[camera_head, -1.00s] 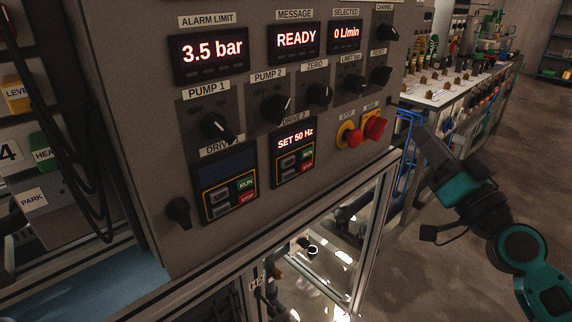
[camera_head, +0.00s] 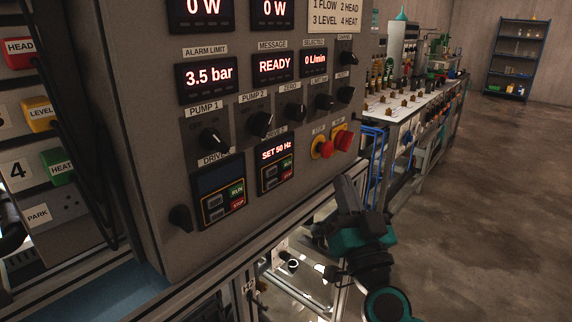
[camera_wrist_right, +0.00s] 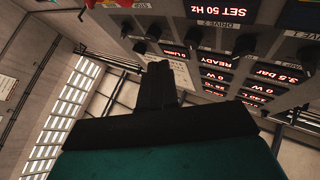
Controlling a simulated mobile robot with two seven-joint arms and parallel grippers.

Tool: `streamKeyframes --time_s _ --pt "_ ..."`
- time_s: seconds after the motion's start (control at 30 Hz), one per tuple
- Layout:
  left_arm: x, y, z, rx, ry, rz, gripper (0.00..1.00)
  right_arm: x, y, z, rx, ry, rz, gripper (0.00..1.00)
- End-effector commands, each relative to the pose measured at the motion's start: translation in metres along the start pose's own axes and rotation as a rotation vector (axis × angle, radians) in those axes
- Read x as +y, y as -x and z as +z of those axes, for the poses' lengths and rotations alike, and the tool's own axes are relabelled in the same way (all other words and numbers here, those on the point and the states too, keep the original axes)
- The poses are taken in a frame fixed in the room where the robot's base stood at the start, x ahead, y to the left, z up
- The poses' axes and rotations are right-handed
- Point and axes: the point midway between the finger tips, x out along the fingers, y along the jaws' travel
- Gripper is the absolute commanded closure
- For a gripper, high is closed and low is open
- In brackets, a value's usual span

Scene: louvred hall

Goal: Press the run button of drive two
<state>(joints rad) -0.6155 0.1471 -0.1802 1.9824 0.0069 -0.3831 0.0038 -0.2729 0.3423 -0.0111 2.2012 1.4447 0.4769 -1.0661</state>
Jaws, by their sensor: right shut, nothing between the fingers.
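The drive two unit (camera_head: 262,178) is on the grey control panel, with a lit display (camera_head: 276,151) reading SET 50 Hz. Its small green run button (camera_head: 286,163) is at the unit's right side, above a red stop button (camera_head: 287,174). My right gripper (camera_head: 344,186) is shut and empty, to the right of and a little below the drive two unit, apart from it. In the right wrist view the closed fingers (camera_wrist_right: 160,84) point up toward the panel, which shows upside down, with the drive two display (camera_wrist_right: 222,12) at the top. My left gripper is not in view.
The drive one unit (camera_head: 219,194) is left of drive two. A red stop knob (camera_head: 322,147) and another red knob (camera_head: 342,138) are above my right gripper. Pump knobs (camera_head: 211,140) sit above the drives. A metal frame runs below the panel. Open floor lies right.

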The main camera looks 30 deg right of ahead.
Motion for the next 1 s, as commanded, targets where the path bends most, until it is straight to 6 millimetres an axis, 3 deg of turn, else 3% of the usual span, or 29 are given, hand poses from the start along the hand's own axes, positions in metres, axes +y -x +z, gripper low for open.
streamKeyframes --time_s 0.27,0.57,0.7,1.0 --pt "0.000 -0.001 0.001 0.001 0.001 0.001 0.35 -0.005 -0.008 0.006 0.001 -0.005 0.000 1.00" --pt "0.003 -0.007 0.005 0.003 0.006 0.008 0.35 -0.027 -0.036 0.028 0.002 -0.005 -0.001 1.00" --pt "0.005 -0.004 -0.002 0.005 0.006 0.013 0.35 -0.036 -0.050 0.034 0.000 -0.001 0.000 1.00" --pt "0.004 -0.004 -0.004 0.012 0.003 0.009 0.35 -0.044 -0.061 0.044 -0.001 -0.001 -0.001 1.00"
